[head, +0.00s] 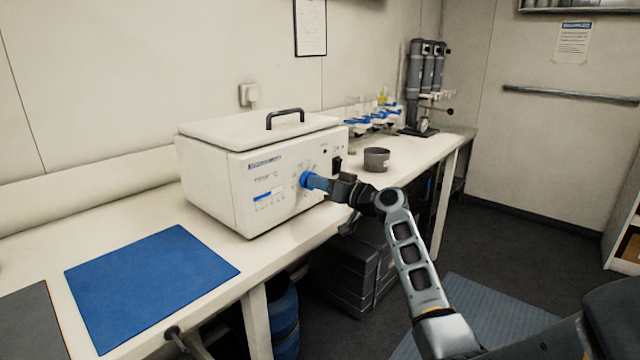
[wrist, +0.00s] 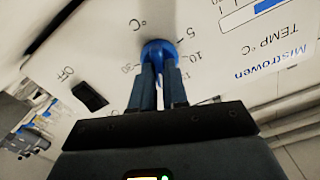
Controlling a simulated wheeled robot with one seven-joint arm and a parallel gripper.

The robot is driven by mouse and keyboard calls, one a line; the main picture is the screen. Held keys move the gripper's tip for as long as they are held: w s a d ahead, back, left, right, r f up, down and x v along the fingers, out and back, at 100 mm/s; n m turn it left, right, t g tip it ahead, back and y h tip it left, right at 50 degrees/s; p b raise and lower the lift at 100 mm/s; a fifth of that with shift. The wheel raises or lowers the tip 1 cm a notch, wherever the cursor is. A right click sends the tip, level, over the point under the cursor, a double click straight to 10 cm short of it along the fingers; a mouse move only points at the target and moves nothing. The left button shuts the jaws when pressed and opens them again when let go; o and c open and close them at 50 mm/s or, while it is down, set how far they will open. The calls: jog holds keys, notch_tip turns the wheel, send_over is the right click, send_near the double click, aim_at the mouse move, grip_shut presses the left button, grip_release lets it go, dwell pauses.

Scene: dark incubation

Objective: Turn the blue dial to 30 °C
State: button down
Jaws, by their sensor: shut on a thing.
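The blue dial (head: 306,180) is on the front panel of a white box-shaped incubator (head: 215,183) on the bench. My gripper (head: 322,183) reaches it from the right and is shut on it. In the wrist view the blue dial (wrist: 158,54) sits between the two fingertips of my gripper (wrist: 153,76). Printed numbers 5, 10 and 15 show to the right of the dial, and a partly hidden mark that looks like 30 shows to its left. The dial's pointer is not visible, so its setting cannot be read.
A black switch (wrist: 90,96) marked OFF is on the same panel. A grey pot (head: 377,160) stands right of the incubator. A blue mat (head: 150,280) lies on the bench at left. Dark crates (head: 350,270) stand under the bench.

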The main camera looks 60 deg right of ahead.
jog(key=shift+m, duration=0.3)
jog(key=shift+s+d+f+m+p, duration=0.15)
jog(key=shift+m+p, duration=1.1)
jog(key=shift+m, duration=2.55)
jog(key=shift+w+f+m+p, duration=0.1)
jog(key=shift+m+p, duration=1.1)
jog(key=shift+m, duration=2.6)
jog(key=c, duration=1.1)
grip_release()
jog(key=shift+c, duration=0.2)
jog(key=b+v, duration=0.1)
jog(key=v, duration=0.6)
jog(key=shift+s, duration=0.4)
